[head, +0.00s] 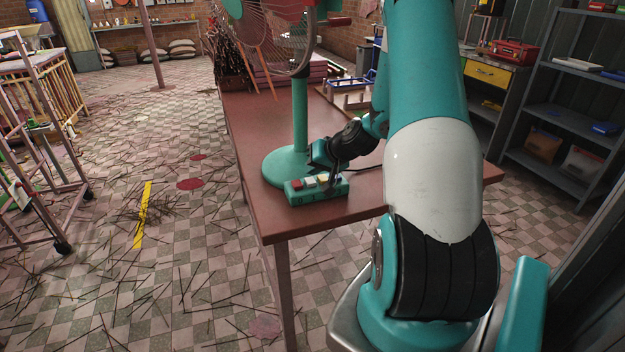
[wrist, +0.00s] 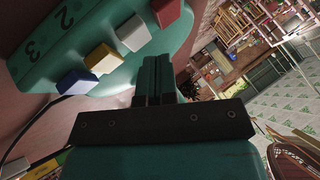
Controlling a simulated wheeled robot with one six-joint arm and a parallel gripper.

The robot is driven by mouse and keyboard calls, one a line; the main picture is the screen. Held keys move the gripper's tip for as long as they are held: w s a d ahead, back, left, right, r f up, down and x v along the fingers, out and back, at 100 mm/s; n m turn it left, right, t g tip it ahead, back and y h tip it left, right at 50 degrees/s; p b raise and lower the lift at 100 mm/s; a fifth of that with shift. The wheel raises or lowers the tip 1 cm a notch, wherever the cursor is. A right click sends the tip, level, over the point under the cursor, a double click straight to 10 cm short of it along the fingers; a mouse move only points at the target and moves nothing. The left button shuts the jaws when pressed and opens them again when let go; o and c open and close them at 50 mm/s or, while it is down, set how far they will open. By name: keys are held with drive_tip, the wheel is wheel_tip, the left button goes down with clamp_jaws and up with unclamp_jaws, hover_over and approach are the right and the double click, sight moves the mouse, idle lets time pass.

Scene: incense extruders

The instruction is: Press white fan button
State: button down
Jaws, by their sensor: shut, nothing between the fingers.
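The white button (head: 310,182) is on the green button panel (head: 318,195) at the foot of the green fan (head: 300,110). It stands between the red button (head: 297,185) and the yellow button (head: 323,178). In the wrist view the white button (wrist: 132,33) lies just above and left of my fingertips, with the red button (wrist: 166,12), yellow button (wrist: 103,59) and blue button (wrist: 78,82) in the same row. My gripper (wrist: 156,62) is shut and empty, close to the panel. In the head view my gripper (head: 336,178) is at the panel's right end, partly covering it.
The panel and fan stand on a reddish table (head: 258,165), near its front edge. A dark cable (head: 365,168) runs right of my gripper. Blue and pale frames (head: 350,90) lie farther back. The floor left of the table is strewn with sticks.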

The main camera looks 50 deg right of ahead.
sight(312, 179)
drive_tip(key=shift+w+f+b, duration=0.1)
drive_tip(key=shift+f+b, duration=0.3)
drive_tip(key=shift+f, duration=0.05)
drive_tip(key=shift+f+b, duration=0.4)
drive_tip(key=shift+f, duration=0.05)
idle(0.6)
drive_tip(key=shift+r, duration=0.15)
drive_tip(key=shift+r+p, duration=0.6)
drive_tip(key=shift+r, duration=0.15)
drive_tip(key=shift+r+p, duration=1.9)
drive_tip(key=shift+r, duration=0.7)
drive_tip(key=shift+f, duration=0.1)
